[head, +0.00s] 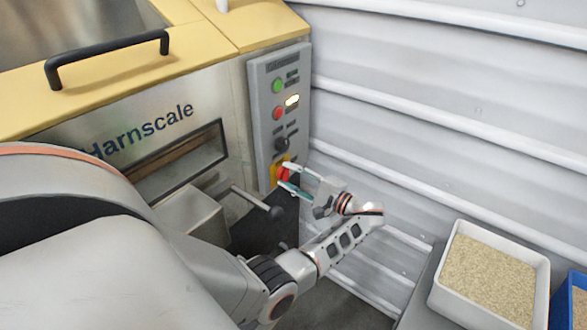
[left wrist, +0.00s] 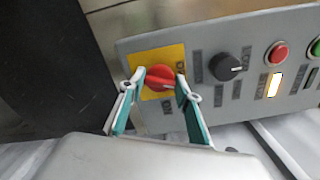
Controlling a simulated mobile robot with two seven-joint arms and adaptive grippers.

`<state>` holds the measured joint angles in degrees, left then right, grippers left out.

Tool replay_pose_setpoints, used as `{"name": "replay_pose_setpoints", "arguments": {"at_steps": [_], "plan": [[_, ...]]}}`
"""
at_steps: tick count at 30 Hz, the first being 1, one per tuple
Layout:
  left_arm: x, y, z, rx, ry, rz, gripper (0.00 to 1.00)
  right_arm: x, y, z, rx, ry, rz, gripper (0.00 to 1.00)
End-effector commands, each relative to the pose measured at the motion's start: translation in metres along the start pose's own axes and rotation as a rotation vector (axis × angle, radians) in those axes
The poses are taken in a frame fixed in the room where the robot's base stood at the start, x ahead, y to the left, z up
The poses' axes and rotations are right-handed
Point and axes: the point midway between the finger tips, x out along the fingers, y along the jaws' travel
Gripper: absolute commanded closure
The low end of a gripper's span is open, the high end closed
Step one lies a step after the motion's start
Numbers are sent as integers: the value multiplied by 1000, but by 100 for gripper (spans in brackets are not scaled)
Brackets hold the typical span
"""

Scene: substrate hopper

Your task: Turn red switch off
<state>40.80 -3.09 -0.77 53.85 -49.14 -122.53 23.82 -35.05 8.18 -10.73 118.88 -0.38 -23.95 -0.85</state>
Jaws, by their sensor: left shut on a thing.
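The red switch (head: 284,174) is a rotary knob on a yellow plate at the bottom of the grey control panel (head: 262,110). In the left wrist view the red switch (left wrist: 159,77) sits between the two fingertips of my left gripper (left wrist: 158,85), with a finger on either side. In the head view my left gripper (head: 296,180) reaches the panel from the lower right and covers part of the knob. It is shut on the red switch. My right gripper is not in view.
Above the red switch are a black knob (head: 281,144), a red button (head: 278,113), a lit yellow-white indicator (head: 292,100) and a green button (head: 278,86). A lever with a dark ball end (head: 276,212) stands close to my left gripper. A tray of grain (head: 490,280) is at lower right.

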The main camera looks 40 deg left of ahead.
Motion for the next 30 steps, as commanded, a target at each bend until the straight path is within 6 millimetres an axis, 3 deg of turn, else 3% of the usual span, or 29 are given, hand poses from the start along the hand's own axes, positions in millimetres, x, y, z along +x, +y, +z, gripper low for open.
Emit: {"name": "replay_pose_setpoints", "arguments": {"at_steps": [2,15,30], "plan": [[0,8,-2,-61,-1,1,88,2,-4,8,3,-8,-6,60],[0,6,-1,-349,-1,2,88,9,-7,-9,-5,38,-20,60],[0,1,0,-430,1,2,88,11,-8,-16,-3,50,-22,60]]}}
